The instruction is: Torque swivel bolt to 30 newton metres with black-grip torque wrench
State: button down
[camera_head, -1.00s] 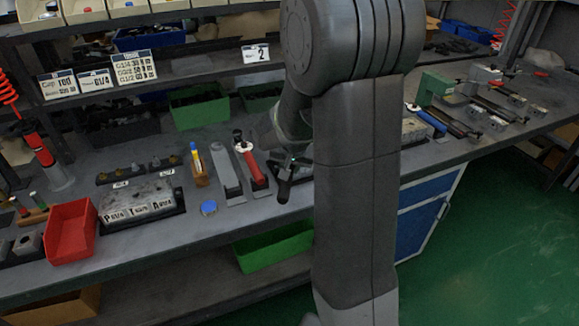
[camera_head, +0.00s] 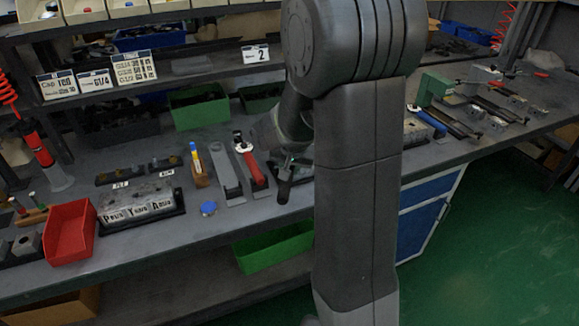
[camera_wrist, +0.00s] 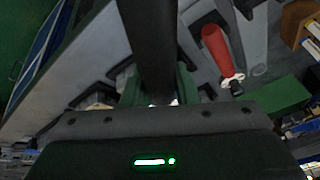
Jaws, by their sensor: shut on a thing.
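My gripper (camera_head: 290,165) is shut on the black grip of the torque wrench (camera_head: 284,188), over the bench just left of my arm column. In the wrist view the black grip (camera_wrist: 150,45) runs from the top edge down between the fingers (camera_wrist: 158,97); its far end is out of view. A grey valve block (camera_head: 138,202) with letter labels sits at the left of the bench. Another grey block (camera_head: 414,132) stands partly hidden behind my arm. I cannot make out the swivel bolt in either view.
A red-grip wrench (camera_head: 256,170) lies left of my gripper, also visible in the wrist view (camera_wrist: 215,48). A red bin (camera_head: 70,233) stands at the front left. A blue-grip tool (camera_head: 432,122) lies right.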

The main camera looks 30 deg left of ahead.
jog(key=shift+f+b, duration=1.05)
jog(key=shift+f, duration=0.15)
jog(key=shift+a, duration=0.1)
jog(key=a+m+b, duration=0.1)
jog(key=a+b, duration=0.1)
jog(key=b, duration=0.1)
jog(key=shift+s+a+m+t+h, duration=0.15)
jog(key=shift+s+m+t+h, duration=0.15)
jog(key=shift+m, duration=0.1)
dwell(0.4)
jog(key=shift+s+a+m+h+b, duration=0.1)
jog(key=shift+a+m+h+b, duration=0.2)
jog(key=shift+a+m+b, duration=0.8)
